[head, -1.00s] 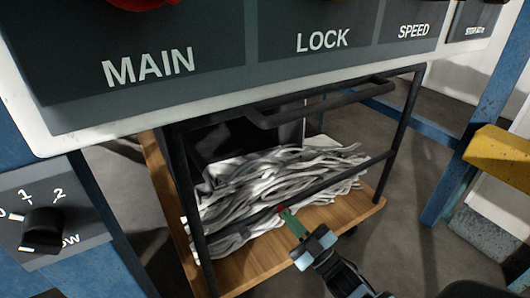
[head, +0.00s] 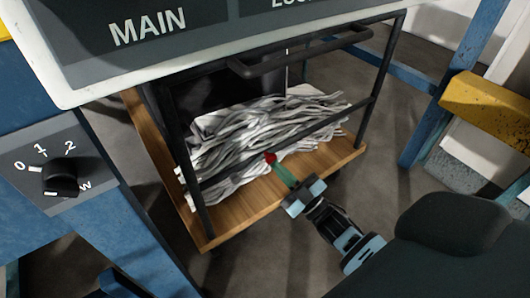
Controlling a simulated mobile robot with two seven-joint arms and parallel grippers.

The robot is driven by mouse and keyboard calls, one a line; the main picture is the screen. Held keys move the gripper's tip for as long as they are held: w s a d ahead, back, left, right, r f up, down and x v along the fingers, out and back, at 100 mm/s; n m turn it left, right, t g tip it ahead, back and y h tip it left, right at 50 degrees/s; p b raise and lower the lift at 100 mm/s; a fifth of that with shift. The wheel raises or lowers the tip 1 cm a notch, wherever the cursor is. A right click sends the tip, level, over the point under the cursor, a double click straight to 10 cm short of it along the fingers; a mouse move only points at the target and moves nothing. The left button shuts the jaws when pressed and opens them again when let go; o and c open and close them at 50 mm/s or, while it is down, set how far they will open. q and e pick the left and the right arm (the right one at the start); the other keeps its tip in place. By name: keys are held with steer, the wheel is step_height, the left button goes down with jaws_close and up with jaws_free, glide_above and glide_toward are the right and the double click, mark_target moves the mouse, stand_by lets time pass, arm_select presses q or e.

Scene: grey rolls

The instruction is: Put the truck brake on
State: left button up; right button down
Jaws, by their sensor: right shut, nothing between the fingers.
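The truck is a cart with a wooden deck (head: 240,214) and a black tube frame (head: 381,78). It carries a pile of grey-white rolls or strips (head: 225,150). My right gripper (head: 276,167) reaches in from the lower right, its shut, empty fingers by the truck's low front rail, above the deck edge. A small red part (head: 270,157) shows at the tip of its green finger; I cannot tell whether it belongs to the gripper or the truck. I cannot tell whether the gripper touches the rail. No brake can be made out. My left gripper is not in view.
A panel marked MAIN (head: 148,25) overhangs the truck. A rotary knob (head: 60,178) sits on a blue cabinet (head: 85,232) at left. A blue post (head: 436,95) and yellow block (head: 488,110) stand at right. Grey floor is open right of the deck.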

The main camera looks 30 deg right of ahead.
steer(key=v, duration=0.6)
steer(key=shift+s+d, duration=0.25)
steer(key=shift+s, duration=0.05)
